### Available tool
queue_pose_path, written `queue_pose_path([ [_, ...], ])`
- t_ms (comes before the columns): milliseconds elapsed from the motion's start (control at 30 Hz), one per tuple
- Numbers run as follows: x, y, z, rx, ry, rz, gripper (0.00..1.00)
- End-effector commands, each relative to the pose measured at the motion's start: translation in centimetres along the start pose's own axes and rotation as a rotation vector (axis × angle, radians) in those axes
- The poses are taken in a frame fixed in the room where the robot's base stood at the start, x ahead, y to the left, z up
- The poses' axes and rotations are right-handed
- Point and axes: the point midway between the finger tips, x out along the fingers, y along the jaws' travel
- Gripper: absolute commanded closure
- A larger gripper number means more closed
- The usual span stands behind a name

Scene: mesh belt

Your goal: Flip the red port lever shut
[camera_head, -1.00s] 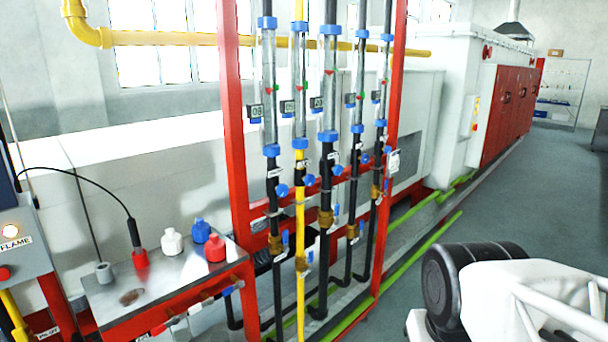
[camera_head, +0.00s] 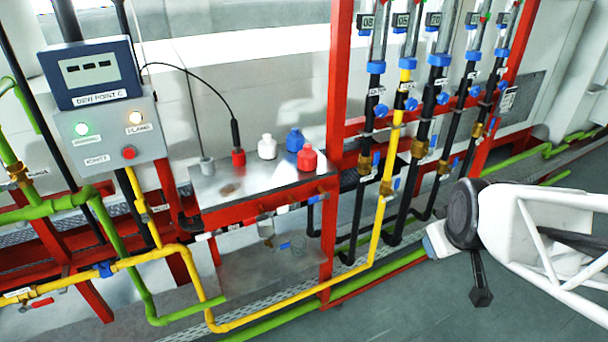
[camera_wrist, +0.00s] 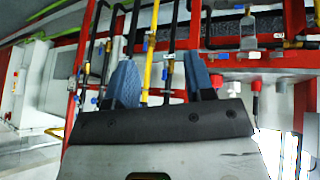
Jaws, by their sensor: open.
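A small red lever (camera_head: 236,227) shows among small valves with white tags along the front edge of the metal shelf (camera_head: 230,192). Another red lever (camera_head: 42,303) sits on the yellow pipe at the lower left. I cannot tell for sure which is the port lever or how far each is turned. In the wrist view my gripper (camera_wrist: 160,60) is open and empty, its two blue fingers apart. It points toward the pipe rack and is clear of the shelf, whose valves show upside down at the right. In the head view my arm is at the right, away from both levers.
On the shelf stand a white bottle (camera_head: 267,148), a blue bottle (camera_head: 294,140), a red bottle (camera_head: 307,158) and a cabled probe (camera_head: 238,157). A control box (camera_head: 112,135) stands left. Vertical pipes (camera_head: 390,160) stand between shelf and arm. The grey floor (camera_head: 420,305) in front is free.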

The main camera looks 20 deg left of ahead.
Motion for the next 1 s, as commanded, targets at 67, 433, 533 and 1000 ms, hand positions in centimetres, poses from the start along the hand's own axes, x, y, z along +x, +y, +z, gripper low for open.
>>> queue_pose_path([
  [67, 2.0, -1.1, -2.0, -0.098, 0.054, 0.001, 0.51],
  [433, 9.8, -7.6, -10.2, -0.546, 0.341, 0.067, 0.51],
  [533, 11.6, -9.9, -12.0, -0.660, 0.419, 0.097, 0.51],
  [1000, 18.3, -23.2, -16.7, -1.135, 0.791, 0.315, 0.51],
])
